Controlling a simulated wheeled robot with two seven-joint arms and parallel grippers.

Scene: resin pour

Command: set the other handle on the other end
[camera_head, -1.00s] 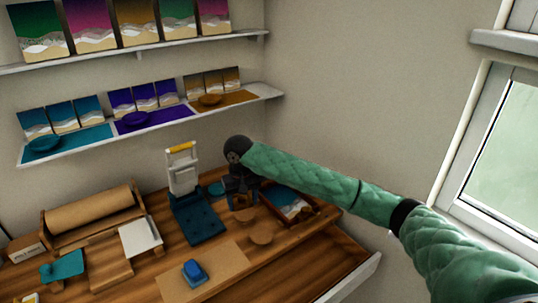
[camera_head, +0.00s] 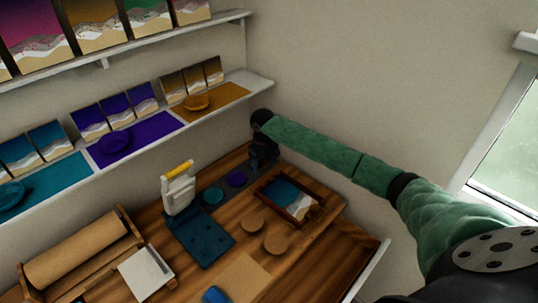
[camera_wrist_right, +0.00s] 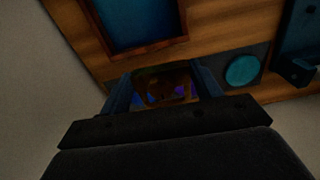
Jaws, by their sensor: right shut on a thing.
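The tray (camera_head: 266,190) has a dark wooden rim around a blue, white and sand-coloured picture. It lies on the bench at the right, and its edge shows in the right wrist view (camera_wrist_right: 150,48). A dark raised piece stands at its right end, perhaps a handle; it is too small to be sure. My right gripper (camera_head: 262,164) is at the back of the bench, behind the tray and apart from it. In the right wrist view its jaws (camera_wrist_right: 163,88) are shut on a dark brown piece (camera_wrist_right: 168,80), likely the other handle, partly hidden in shadow. My left gripper is out of view.
A purple disc (camera_head: 237,178) and a teal disc (camera_head: 213,195) lie beside my right gripper. Two round brown discs (camera_head: 253,222) lie in front of the tray. A shelf (camera_head: 150,137) hangs behind. An open drawer is at the right.

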